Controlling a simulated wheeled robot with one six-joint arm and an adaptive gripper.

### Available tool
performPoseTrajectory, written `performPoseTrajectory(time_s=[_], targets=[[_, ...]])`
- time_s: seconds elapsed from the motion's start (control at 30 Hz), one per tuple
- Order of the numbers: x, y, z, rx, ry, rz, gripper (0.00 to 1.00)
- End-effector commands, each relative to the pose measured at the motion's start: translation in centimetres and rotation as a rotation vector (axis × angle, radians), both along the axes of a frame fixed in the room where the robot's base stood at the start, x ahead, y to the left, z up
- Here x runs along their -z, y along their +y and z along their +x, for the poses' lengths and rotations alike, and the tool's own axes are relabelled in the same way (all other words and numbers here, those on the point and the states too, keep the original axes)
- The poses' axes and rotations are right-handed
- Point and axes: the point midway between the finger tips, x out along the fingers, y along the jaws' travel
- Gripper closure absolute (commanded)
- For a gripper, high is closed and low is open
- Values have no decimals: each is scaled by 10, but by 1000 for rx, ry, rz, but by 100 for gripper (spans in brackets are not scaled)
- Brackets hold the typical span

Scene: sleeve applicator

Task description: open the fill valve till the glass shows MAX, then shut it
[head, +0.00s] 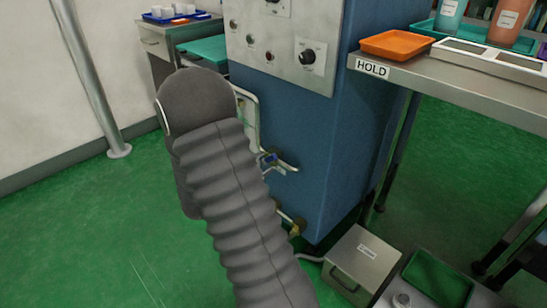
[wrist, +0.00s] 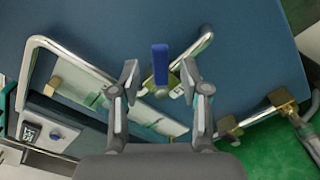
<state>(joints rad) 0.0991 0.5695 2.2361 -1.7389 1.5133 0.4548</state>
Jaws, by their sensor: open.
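The fill valve's blue lever (wrist: 160,62) stands out from a bent silver pipe on the blue cabinet. In the wrist view my gripper (wrist: 160,76) is open, with one finger on each side of the lever and a visible gap to both. In the head view the lever (head: 270,157) shows just right of my arm, which hides the gripper. What looks like the sight glass, a pale panel (wrist: 157,116) behind a silver guard rail, runs beneath my left finger. Its edge (head: 247,112) shows beside my arm in the head view. I cannot read a level or the MAX mark.
A brass fitting (wrist: 281,98) with a pipe lies right of my gripper; brass parts also show low on the cabinet (head: 293,225). A metal box (head: 362,262) stands on the floor. The HOLD table (head: 480,82) is at right. Green floor at left is clear.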

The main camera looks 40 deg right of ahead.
Motion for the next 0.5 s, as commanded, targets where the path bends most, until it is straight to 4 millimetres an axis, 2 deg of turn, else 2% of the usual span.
performPoseTrajectory(time_s=[0.03, 0.2, 0.5], targets=[[0, -10, 0, 4, -1, 1, 54], [0, -34, 2, 4, 0, 1, 54], [0, -50, 4, 0, 0, 1, 54]])
